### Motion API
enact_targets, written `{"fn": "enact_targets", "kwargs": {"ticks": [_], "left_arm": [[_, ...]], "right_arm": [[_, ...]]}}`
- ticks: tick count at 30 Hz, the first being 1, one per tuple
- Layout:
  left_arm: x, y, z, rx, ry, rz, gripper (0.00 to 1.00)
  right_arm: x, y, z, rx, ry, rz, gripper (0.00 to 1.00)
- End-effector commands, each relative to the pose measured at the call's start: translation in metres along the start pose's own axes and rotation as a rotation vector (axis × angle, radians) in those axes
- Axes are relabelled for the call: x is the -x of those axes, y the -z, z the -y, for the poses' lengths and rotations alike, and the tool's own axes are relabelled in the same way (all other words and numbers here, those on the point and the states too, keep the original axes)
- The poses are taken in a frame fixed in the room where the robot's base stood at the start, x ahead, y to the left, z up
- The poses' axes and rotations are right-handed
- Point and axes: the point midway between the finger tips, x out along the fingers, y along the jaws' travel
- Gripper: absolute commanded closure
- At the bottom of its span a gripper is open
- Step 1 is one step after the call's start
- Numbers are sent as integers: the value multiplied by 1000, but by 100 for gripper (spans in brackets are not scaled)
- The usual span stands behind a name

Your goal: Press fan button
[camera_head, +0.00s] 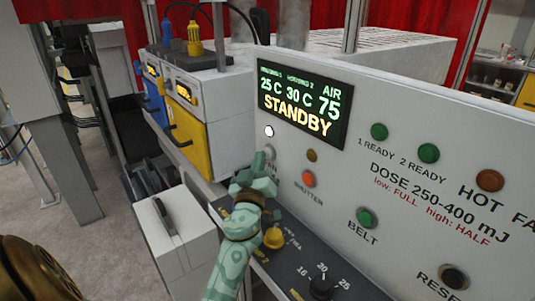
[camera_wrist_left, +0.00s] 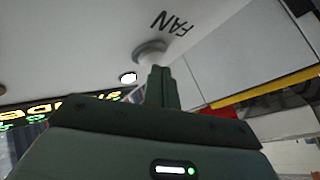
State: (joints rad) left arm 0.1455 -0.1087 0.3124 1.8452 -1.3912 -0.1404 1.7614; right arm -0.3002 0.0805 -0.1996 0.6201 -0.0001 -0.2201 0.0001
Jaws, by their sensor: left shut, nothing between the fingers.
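The fan button (camera_wrist_left: 150,52) is a pale round knob beside the word FAN on the white panel in the left wrist view. In the head view the button (camera_head: 269,151) is partly covered by my left gripper (camera_head: 261,163). My left gripper is shut and empty, and its fingertips (camera_wrist_left: 158,72) point at the button. The tips are at or very near it; I cannot tell whether they touch. A small white lamp (camera_head: 269,131) above the button is lit. The display (camera_head: 301,107) reads STANDBY. My right gripper is not in view.
The green belt button (camera_head: 365,218) is farther right. A yellow knob (camera_head: 274,238) and a black dial (camera_head: 321,287) stand on the dark lower panel beside my left arm.

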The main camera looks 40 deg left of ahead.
Motion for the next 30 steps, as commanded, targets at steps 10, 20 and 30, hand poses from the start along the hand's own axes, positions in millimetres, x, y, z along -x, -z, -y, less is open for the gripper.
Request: {"fn": "enact_targets", "kwargs": {"ticks": [10,20,30], "left_arm": [[-1,-1,-1,-1,0,0,100],[-4,-3,-3,0,0,0,100],[-6,-5,-4,0,0,0,100]], "right_arm": [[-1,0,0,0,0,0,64],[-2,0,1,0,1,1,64],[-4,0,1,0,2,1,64]]}}
